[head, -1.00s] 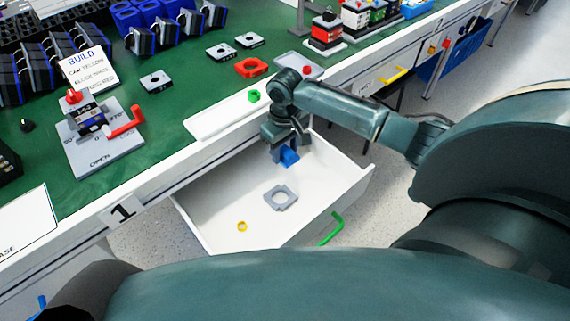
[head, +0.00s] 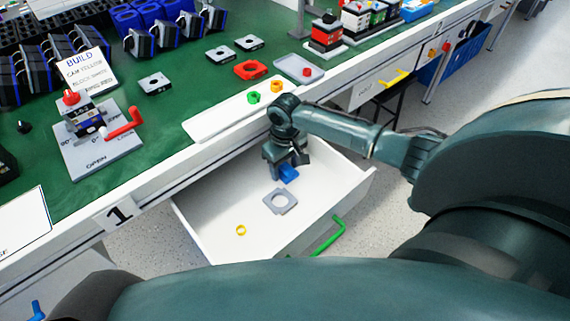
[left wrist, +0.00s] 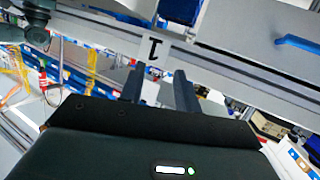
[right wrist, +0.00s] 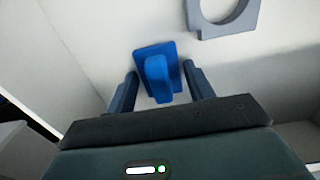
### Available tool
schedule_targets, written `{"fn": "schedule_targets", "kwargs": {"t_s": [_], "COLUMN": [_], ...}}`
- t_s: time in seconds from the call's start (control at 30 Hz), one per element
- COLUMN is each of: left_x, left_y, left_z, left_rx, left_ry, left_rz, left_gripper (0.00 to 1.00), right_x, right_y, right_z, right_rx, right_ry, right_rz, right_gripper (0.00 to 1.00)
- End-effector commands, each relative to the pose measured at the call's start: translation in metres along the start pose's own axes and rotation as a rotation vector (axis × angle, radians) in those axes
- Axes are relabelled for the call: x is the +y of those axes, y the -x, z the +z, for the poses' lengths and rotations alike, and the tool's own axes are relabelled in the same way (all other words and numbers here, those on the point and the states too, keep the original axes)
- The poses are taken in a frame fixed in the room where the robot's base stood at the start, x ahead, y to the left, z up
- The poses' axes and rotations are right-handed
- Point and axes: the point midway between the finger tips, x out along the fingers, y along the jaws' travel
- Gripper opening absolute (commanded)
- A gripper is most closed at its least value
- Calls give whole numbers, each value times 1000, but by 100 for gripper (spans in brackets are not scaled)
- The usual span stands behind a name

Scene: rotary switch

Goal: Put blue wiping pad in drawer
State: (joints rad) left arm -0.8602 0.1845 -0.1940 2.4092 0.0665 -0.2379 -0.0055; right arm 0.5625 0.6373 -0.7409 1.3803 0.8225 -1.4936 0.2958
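The blue wiping pad (head: 288,173) is inside the open drawer (head: 215,232), near its back right. In the right wrist view the pad (right wrist: 158,75) has a flat plate and an upright grip. My right gripper (right wrist: 163,88) is open, with a finger on each side of the pad and gaps beside the grip. In the head view my right gripper (head: 287,165) reaches down into the drawer. The pad appears to rest on the drawer floor. My left gripper (left wrist: 160,88) is open and empty, facing the bench front; it is not visible in the head view.
A grey square ring (head: 280,201) and a small yellow ring (head: 241,230) lie in the drawer, which has a green handle (head: 329,236). On the green bench stand a switch fixture with a red handle (head: 124,123) and a white strip with green and orange parts (head: 254,98).

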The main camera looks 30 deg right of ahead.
Motion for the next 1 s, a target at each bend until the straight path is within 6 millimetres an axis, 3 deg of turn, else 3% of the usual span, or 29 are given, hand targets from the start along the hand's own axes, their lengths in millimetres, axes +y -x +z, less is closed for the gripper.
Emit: {"fn": "schedule_targets", "kwargs": {"t_s": [0.17, 0.47, 0.77, 1.0], "left_x": [1, 2, 5, 7], "left_y": [-1, -3, -5, -11], "left_z": [3, 4, -6, 3], "left_rx": [-6, -4, -28, -74], "left_ry": [2, 2, 24, 33], "left_rz": [3, 4, 9, 16], "left_gripper": [33, 33, 33, 33], "right_x": [0, 0, 0, 0], "right_y": [0, 4, 62, 107], "right_z": [0, 0, -1, -1], "right_rx": [0, 1, 3, 2], "right_ry": [0, 1, 0, -1], "right_rz": [0, 0, 0, 0], "right_gripper": [66, 66, 66, 66]}}
